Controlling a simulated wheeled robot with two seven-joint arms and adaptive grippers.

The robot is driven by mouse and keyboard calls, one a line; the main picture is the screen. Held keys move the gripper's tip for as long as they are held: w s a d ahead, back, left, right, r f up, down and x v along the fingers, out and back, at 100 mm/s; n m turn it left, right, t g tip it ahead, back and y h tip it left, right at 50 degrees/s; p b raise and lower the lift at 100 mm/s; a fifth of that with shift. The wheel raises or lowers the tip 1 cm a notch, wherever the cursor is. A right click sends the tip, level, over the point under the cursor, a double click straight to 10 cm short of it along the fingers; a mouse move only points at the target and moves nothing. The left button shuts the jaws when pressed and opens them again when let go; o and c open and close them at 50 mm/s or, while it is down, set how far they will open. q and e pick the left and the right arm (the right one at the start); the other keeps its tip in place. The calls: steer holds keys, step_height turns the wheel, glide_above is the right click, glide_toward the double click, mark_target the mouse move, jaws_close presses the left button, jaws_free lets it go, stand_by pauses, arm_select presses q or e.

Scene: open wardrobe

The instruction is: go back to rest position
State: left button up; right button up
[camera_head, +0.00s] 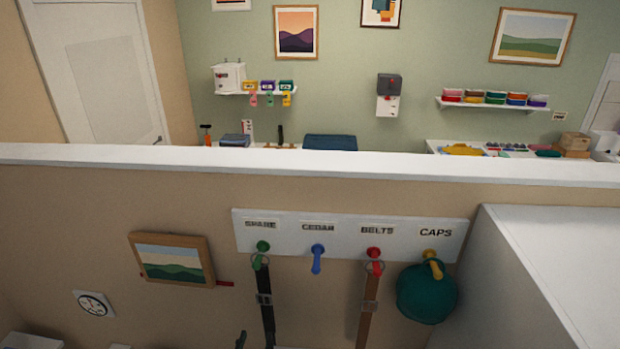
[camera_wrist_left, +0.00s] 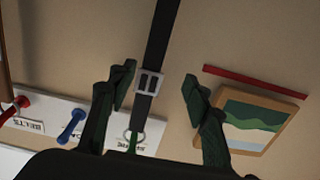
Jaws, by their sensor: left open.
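My left gripper (camera_wrist_left: 157,78) is open in the left wrist view, with its two dark green fingers apart. The black belt (camera_wrist_left: 160,45) with a silver buckle passes between the fingers in that picture; I see no finger closed on it. In the head view a dark fingertip of the left gripper (camera_head: 241,340) shows at the bottom edge, left of the black belt (camera_head: 267,318). That belt hangs from the green peg (camera_head: 262,246) under the SPARE label. My right gripper is not in view.
The white peg rack (camera_head: 340,228) also has an empty blue peg (camera_head: 317,258), a brown belt (camera_head: 367,312) on the red peg and a teal cap (camera_head: 427,295) on the yellow peg. A framed picture (camera_head: 172,260) is to the left. A white cabinet (camera_head: 560,270) stands right.

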arm_select(q)
steer(key=s+a+f+n+g+y, duration=0.1)
steer(key=s+a+f+g+y, duration=0.15)
steer(key=s+a+f, duration=0.35)
steer(key=s+a+f+n+g+y, duration=0.1)
steer(key=s+a+f+g, duration=0.1)
steer(key=a+f+g, duration=0.45)
steer(key=s+a+f+m+g+h, duration=0.1)
steer(key=s+a+f+g, duration=0.2)
steer(key=s, duration=0.6)
steer(key=s+a+f+m+g+h, duration=0.1)
steer(key=s+a+f+g, duration=0.15)
steer(key=s, duration=0.75)
step_height(320, 180, down, 35)
steer(key=s+d+b, duration=0.1)
steer(key=d+b, duration=0.1)
steer(key=b, duration=0.4)
steer(key=s+f+g+b, duration=0.1)
steer(key=s+f+b, duration=0.1)
steer(key=s+f, duration=0.8)
steer(key=s+f+m+g+b, duration=0.1)
steer(key=s+f+b, duration=0.2)
steer(key=s+f, duration=0.7)
step_height(320, 180, down, 5)
steer(key=shift+s+r+h, duration=0.1)
steer(key=shift+s+h, duration=0.1)
steer(key=shift+h, duration=0.25)
